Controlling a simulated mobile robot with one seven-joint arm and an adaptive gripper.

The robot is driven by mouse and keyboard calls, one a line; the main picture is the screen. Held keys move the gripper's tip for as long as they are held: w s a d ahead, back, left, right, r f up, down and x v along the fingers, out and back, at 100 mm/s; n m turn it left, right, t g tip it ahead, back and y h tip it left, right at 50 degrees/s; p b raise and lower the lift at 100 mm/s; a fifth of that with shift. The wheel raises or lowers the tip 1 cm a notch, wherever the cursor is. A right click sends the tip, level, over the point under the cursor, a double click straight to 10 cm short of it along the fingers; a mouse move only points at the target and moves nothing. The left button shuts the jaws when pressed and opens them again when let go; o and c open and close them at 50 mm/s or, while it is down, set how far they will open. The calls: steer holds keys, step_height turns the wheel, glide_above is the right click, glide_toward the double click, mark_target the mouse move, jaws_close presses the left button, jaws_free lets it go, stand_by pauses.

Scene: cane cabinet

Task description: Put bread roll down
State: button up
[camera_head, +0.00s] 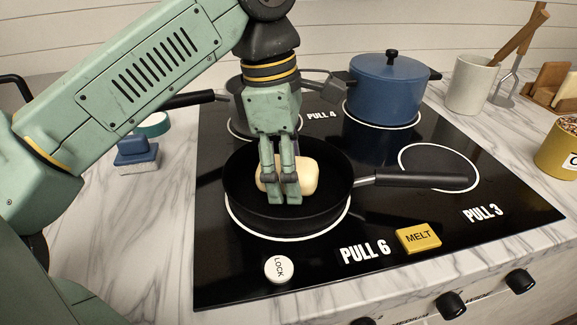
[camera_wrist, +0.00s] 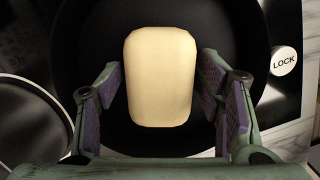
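A pale cream bread roll (camera_head: 302,175) lies in the black frying pan (camera_head: 243,207), which stands on the front left ring of the cooktop. My gripper (camera_head: 280,198) points down into the pan at the roll and covers part of it in the head view. In the wrist view, the roll (camera_wrist: 160,80) is between the two fingers of my gripper (camera_wrist: 161,82). A narrow dark gap shows on each side, so the fingers look open and apart from the roll. The roll's underside is hidden.
The pan handle (camera_head: 425,180) points right. A blue lidded pot (camera_head: 387,88) stands behind right, and another dark pan (camera_head: 238,100) behind my gripper. A yellow MELT block (camera_head: 418,238) and white LOCK disc (camera_head: 279,269) lie in front. The front right ring (camera_head: 438,165) is mostly clear.

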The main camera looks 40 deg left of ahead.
steer(key=shift+o, duration=0.5)
step_height(320, 180, up, 12)
steer(key=a+p, duration=0.1)
steer(key=p, duration=0.9)
steer(key=shift+s+a, duration=0.35)
steer(key=shift+s, duration=0.05)
steer(key=shift+r, duration=0.1)
